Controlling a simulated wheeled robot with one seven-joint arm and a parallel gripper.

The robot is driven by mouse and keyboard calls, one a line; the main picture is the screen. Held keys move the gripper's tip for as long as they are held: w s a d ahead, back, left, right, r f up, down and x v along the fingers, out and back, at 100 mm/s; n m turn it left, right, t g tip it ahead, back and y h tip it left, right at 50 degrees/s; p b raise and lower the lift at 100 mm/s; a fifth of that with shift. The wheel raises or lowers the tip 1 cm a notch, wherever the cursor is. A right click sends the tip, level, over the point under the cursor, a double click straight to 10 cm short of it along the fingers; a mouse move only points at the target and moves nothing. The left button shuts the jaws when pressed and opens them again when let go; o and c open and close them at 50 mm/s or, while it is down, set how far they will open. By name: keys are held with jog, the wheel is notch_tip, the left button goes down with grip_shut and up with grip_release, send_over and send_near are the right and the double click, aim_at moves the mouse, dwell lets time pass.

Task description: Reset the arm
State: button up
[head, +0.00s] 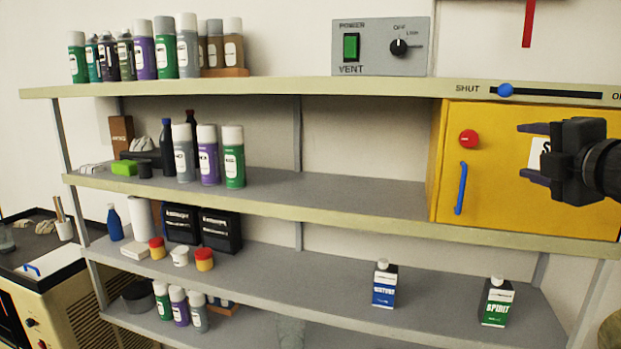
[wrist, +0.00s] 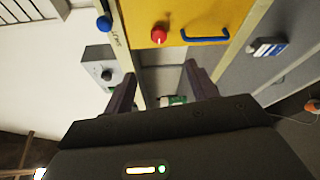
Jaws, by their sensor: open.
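My gripper (head: 533,154) is at the right of the head view, in front of the yellow cabinet (head: 490,204). Its two dark fingers point left and are spread apart with nothing between them. In the wrist view my gripper (wrist: 160,85) shows both fingers apart, with the yellow cabinet (wrist: 225,12) beyond them at the top. A small green and white item (wrist: 172,100) shows between the fingers, farther off. The cabinet's door is closed, with a red knob (head: 468,139) and a blue handle (head: 460,188).
Shelves hold spray cans (head: 187,48), more cans on the middle shelf (head: 208,155), and a blue bottle (head: 384,284) and green bottle (head: 497,301) low down. A grey vent box (head: 380,47) stands on top. The middle shelf is bare left of the cabinet (head: 330,192).

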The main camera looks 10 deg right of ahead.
jog(key=w+a+f+m+h+b, duration=0.15)
jog(key=w+a+f+m, duration=0.35)
jog(key=w+f+m, duration=0.5)
jog(key=w+a+f+m+g, duration=0.2)
jog(key=a+f, duration=0.1)
jog(key=f, duration=0.5)
jog(key=w+a+f+m+g, duration=0.1)
jog(key=a+f+g, duration=0.15)
jog(key=f, duration=0.45)
jog(key=s+a+f+m+g+y+b, duration=0.1)
jog(key=s+a+f+m+g, duration=0.15)
jog(key=a+f, duration=0.45)
jog(key=s+a+f+m+g+y+b, duration=0.1)
jog(key=s+a+f+g, duration=0.2)
jog(key=f, duration=0.6)
jog(key=s+a+f+m+g+y, duration=0.2)
jog(key=s+a+f+g, duration=0.2)
jog(key=s+a+f, duration=0.5)
jog(key=shift+s+a+f, duration=0.4)
jog(key=shift+s+a, duration=0.35)
jog(key=shift+a, duration=0.15)
